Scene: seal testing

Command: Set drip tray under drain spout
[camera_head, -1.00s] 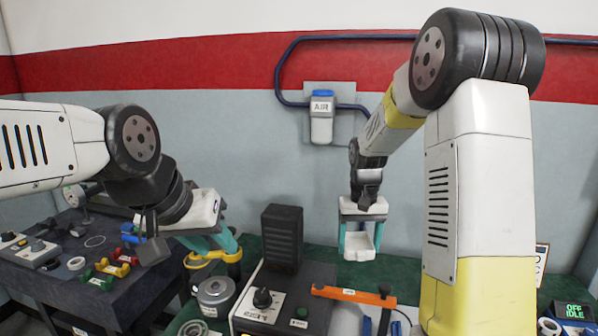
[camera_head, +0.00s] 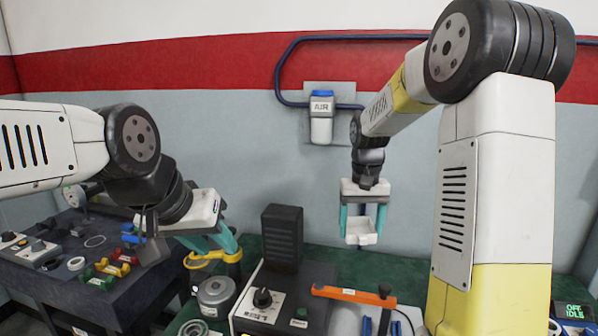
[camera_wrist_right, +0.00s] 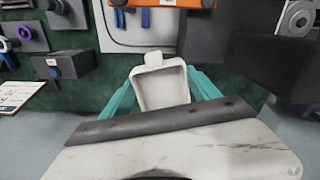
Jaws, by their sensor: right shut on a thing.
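The drip tray is a small white shallow tray (camera_head: 361,238) held between the teal fingers of my right gripper (camera_head: 363,228), which points down. A drain spout is not clearly distinguishable. My left gripper (camera_head: 213,248) is at the lower left, its teal fingers apart near a yellow ring-shaped part (camera_head: 213,259); contact is unclear.
A black box (camera_head: 282,238) and a control unit with a knob (camera_head: 268,308) stand on the green bench. An orange bar (camera_head: 352,295) lies in front of the tray. A dark side table (camera_head: 110,290) holds coloured parts.

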